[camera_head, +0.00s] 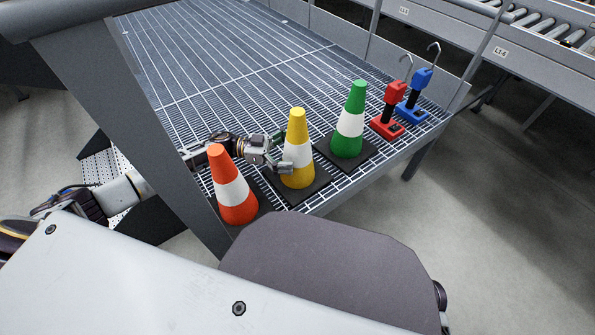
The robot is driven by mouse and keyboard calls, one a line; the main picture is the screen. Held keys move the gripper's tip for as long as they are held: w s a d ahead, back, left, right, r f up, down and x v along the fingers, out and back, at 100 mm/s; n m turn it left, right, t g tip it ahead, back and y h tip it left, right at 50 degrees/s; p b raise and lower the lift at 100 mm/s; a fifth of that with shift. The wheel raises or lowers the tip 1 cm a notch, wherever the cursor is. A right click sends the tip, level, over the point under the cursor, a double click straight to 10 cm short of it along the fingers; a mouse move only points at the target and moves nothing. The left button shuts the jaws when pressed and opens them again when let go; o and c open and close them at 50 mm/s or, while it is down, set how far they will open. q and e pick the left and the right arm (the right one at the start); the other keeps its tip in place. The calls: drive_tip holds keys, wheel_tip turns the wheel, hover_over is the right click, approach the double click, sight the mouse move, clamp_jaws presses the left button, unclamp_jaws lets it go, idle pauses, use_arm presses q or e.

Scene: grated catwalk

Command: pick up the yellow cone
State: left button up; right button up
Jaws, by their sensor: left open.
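The yellow cone (297,117) with a white band stands upright on a dark square base on the grating, between an orange cone and a green cone. My left gripper (283,154) is at the left side of the yellow cone, at about the height of its white band. Its jaws are open, with one finger near the back of the cone and the other over its front left. Whether the fingers touch the cone cannot be told. My left arm passes behind the orange cone. My right gripper is not in view.
The orange cone (231,191) stands to the left and the green cone (357,98) to the right. Red (395,93) and blue (423,80) hooked devices stand further right. A grey post (150,120) rises at the left. The grating (220,55) behind the cones is clear.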

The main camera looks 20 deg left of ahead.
use_arm(q)
drive_tip(key=shift+w+d, duration=0.15)
drive_tip(key=shift+d, duration=0.65)
drive_tip(key=c, duration=1.9)
